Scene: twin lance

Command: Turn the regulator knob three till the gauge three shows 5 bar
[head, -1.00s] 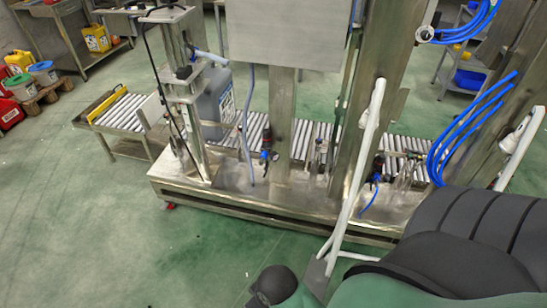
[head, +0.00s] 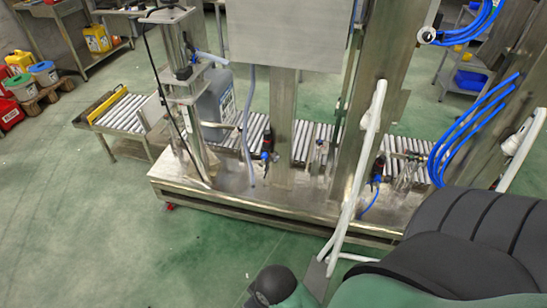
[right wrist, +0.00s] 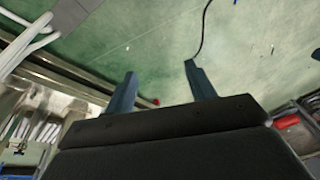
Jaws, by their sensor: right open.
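Two small blue-and-black regulator units sit low on the steel filling machine in the head view. One regulator (head: 266,156) is beside the middle post, and another regulator (head: 377,170) is beside the right post. Their knobs and gauge faces are too small to read, and I cannot tell which is number three. My right gripper (right wrist: 160,69) shows in the right wrist view, open and empty over the green floor, with no regulator between its fingers. My left gripper is not in view.
A roller conveyor (head: 302,141) runs through the machine, with a grey canister (head: 215,104) on it. White bent rails (head: 368,138) stand between my arm and the machine's right part. Blue hoses (head: 462,125) hang at the right. Green floor (head: 100,225) is clear at the front left.

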